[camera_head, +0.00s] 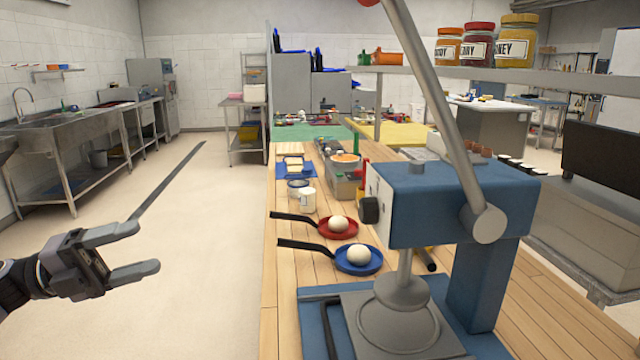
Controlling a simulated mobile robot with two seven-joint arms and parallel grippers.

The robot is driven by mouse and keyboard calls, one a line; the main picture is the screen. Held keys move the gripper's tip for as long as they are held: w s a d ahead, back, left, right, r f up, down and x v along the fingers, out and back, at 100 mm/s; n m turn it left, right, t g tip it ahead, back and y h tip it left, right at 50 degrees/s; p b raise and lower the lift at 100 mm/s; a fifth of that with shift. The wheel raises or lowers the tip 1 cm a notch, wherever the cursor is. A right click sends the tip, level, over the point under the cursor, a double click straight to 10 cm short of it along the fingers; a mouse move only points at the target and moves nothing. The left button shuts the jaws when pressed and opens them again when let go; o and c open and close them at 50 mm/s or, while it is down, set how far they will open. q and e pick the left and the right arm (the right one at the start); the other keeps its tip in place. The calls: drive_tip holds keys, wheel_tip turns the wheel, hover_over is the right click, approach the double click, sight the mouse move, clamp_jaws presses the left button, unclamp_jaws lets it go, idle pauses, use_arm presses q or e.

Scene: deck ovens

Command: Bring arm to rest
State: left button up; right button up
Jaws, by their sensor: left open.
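My left gripper (144,249) comes in from the left edge. It is open, with its two fingers apart and nothing between them. It is over the floor, to the left of the wooden table (268,330) and apart from it. The rest of my left arm is cut off by the picture's left edge. My right gripper is not in view.
A blue press (405,195) with a long grey lever stands on the table's near end. Beside it lie a red pan (352,231) and a blue pan (376,265), each with a white ball. The floor (190,290) on the left is clear. A steel sink (70,125) stands far left.

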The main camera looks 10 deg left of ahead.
use_arm(q)
drive_tip(key=s+d+f+n+t+y, duration=0.1)
drive_tip(key=d+f+n+t+y, duration=0.1)
drive_tip(key=f+n+t+y, duration=0.35)
drive_tip(key=s+d+f+n+t+y+p, duration=0.1)
drive_tip(key=d+f+n+t+y, duration=0.15)
drive_tip(key=f+n, duration=0.65)
drive_tip(key=s+d+f+n+t+y, duration=0.1)
drive_tip(key=d+f+n+t+y, duration=0.2)
drive_tip(key=f+n, duration=0.4)
drive_tip(key=s+d+f+n+g+y, duration=0.2)
drive_tip(key=s+f+n+g, duration=0.2)
drive_tip(key=s+f, duration=0.4)
drive_tip(key=s+d+f+n+g+y, duration=0.2)
drive_tip(key=s+f+n, duration=0.3)
drive_tip(key=s+f, duration=0.3)
drive_tip(key=shift+s+d+f+g+y+p, duration=0.15)
drive_tip(key=shift+g+y+p, duration=0.3)
drive_tip(key=shift+g+y, duration=0.35)
